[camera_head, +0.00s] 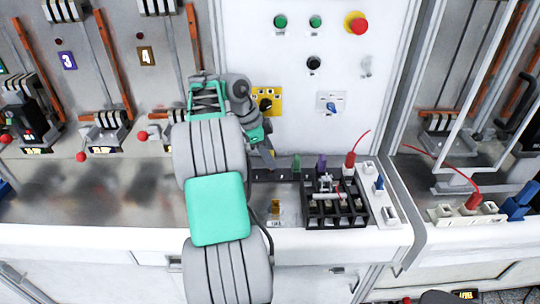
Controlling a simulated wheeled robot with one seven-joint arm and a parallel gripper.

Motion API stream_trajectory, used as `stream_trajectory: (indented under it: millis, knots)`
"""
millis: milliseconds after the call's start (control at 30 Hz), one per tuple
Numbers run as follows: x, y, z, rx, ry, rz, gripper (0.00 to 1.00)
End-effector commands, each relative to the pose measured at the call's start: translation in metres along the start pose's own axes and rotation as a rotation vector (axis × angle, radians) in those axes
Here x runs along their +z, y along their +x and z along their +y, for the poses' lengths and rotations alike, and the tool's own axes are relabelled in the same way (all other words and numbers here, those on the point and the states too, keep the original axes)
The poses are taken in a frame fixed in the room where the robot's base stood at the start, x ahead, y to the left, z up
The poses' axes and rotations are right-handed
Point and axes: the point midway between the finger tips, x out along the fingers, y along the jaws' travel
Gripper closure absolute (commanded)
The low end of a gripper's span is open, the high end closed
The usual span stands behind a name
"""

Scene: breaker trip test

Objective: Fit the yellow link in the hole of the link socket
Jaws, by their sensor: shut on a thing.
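My gripper (268,156) reaches down past the yellow plate with the black knob, its fingers just above the left part of a dark rail on the ledge. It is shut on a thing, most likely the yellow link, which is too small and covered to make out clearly. A small yellow-brown fitting (276,206) with a white label stands on the ledge below and slightly right of my gripper. It looks like the link socket, but its hole cannot be made out. The gripper is apart from this fitting.
The dark rail (283,176) holds green (297,162) and purple (321,164) pieces. A black compartment tray (336,221) and a red plug (350,160) with a cable stand to the right. The upright panel (290,60) with buttons is close behind my gripper.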

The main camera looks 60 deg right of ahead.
Motion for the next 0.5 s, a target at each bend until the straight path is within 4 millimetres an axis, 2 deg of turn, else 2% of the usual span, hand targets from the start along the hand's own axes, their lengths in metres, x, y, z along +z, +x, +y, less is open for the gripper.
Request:
stream_trajectory:
  millis: [500]
  knots:
    - [0.005,0.013,0.000,0.000,0.001,0.000,1.00]
